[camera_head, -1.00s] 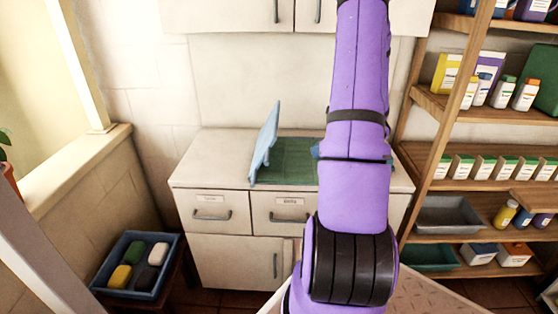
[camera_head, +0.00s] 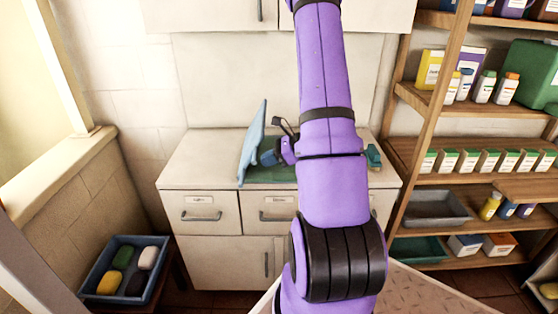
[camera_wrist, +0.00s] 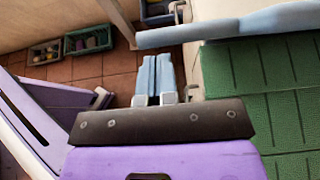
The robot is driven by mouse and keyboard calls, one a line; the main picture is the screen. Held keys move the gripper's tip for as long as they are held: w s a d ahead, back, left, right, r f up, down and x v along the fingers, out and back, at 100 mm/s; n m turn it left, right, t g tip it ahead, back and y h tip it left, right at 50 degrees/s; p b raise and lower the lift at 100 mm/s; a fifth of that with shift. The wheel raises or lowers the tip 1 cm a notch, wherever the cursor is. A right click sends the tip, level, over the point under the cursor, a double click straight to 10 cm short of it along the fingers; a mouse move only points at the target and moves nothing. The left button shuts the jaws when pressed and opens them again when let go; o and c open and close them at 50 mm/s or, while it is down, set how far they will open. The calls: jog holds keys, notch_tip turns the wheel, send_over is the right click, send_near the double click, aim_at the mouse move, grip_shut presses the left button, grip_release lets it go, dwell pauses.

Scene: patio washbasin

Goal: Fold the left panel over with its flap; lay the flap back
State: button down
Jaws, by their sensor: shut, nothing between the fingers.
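The left panel (camera_head: 252,143) is light blue and stands steeply raised at the left of a green sheet (camera_head: 284,174) on the counter. In the wrist view the panel (camera_wrist: 230,26) shows nearly edge-on above the ribbed green sheet (camera_wrist: 270,110). I cannot make out its flap as a separate part. My gripper (camera_head: 266,158) is just right of the panel, low over the green sheet. Its two light-blue fingers (camera_wrist: 155,74) are together and empty in the wrist view. Whether they touch the panel is unclear. My arm hides the right of the sheet.
The counter (camera_head: 195,165) is bare at the left. A small teal thing (camera_head: 373,157) shows right of my arm. A blue tray (camera_head: 125,270) with several coloured blocks is at lower left. Wooden shelves (camera_head: 435,100) stand right, and a wall cabinet (camera_head: 210,14) hangs above.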

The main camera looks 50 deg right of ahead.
jog(key=shift+w+a+r, duration=0.1)
jog(key=shift+w+a, duration=0.1)
jog(key=shift+w, duration=0.05)
jog(key=shift+w, duration=0.1)
jog(key=w+a+r+g+h, duration=0.2)
jog(key=w+a+g+h, duration=0.5)
jog(key=w+a+g, duration=0.5)
jog(key=w+a+f+g+h, duration=0.2)
jog(key=w+f+h, duration=0.1)
jog(key=w+f, duration=0.2)
jog(key=w+a+f+g+h, duration=0.3)
jog(key=w+f, duration=0.1)
jog(key=f, duration=0.6)
jog(key=shift+w+g+h, duration=0.3)
jog(key=shift+w+h, duration=0.05)
jog(key=shift+h, duration=0.05)
dwell(0.6)
